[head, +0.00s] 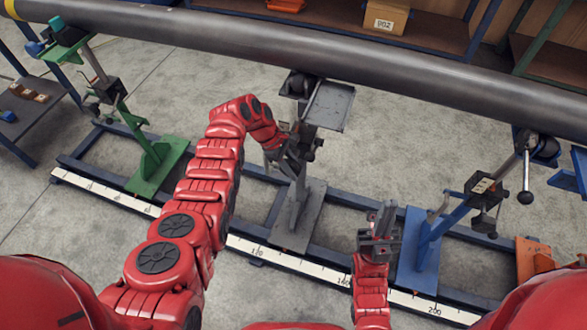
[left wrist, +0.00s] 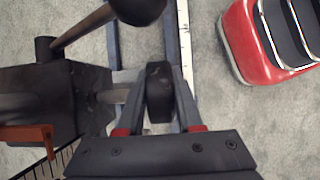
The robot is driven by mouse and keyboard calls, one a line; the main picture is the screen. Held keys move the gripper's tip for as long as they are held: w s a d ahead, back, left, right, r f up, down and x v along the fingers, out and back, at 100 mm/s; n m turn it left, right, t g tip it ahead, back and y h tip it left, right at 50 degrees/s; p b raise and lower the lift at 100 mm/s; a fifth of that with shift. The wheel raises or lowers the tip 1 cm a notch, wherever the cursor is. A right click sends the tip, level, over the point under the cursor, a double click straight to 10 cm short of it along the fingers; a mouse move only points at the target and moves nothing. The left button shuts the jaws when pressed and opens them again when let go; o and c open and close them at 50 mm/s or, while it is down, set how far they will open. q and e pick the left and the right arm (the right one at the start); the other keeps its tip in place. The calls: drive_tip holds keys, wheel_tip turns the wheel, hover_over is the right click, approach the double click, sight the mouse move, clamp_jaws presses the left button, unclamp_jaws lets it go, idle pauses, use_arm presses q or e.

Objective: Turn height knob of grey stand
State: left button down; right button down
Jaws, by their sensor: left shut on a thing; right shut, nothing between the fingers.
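The grey stand (head: 297,215) is in the middle of the head view, upright under the pipe (head: 230,38), with a flat grey plate (head: 328,106) at its top. My left gripper (head: 291,158) reaches its column from the left. In the left wrist view, my left gripper (left wrist: 156,105) is shut on a black knob (left wrist: 159,88), one finger on each side. The knob's shaft runs left into a dark block (left wrist: 45,98). In the head view the knob is hidden at the gripper. My right gripper (head: 379,222) is shut and empty, pointing up beside the blue stand.
The green stand (head: 155,165) is at left and the blue stand (head: 422,250) at right. A white ruler strip (head: 280,260) runs along the front rail. In the left wrist view, a dark ball-ended bar (left wrist: 135,8) is close above the knob.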

use_arm(q)
drive_tip(key=shift+f+h+b, duration=0.1)
drive_tip(key=shift+h+b, duration=0.2)
drive_tip(key=shift+b, duration=0.2)
drive_tip(key=shift+a+b, duration=0.1)
drive_tip(key=shift+b, duration=0.3)
drive_tip(key=shift+s+g+h+b, duration=0.1)
drive_tip(key=shift+g+h+b, duration=0.2)
drive_tip(key=shift+b, duration=0.1)
drive_tip(key=shift+h+b, duration=0.3)
drive_tip(key=shift+b, duration=0.3)
drive_tip(key=h+b, duration=0.1)
drive_tip(key=b, duration=0.3)
drive_tip(key=shift+f, duration=0.1)
drive_tip(key=g+h+b, duration=0.1)
drive_tip(key=h+b, duration=0.1)
drive_tip(key=b, duration=0.6)
drive_tip(key=shift+r+h+b, duration=0.3)
drive_tip(key=shift+r+b, duration=0.05)
drive_tip(key=shift+b, duration=0.65)
drive_tip(key=c, duration=0.6)
unclamp_jaws()
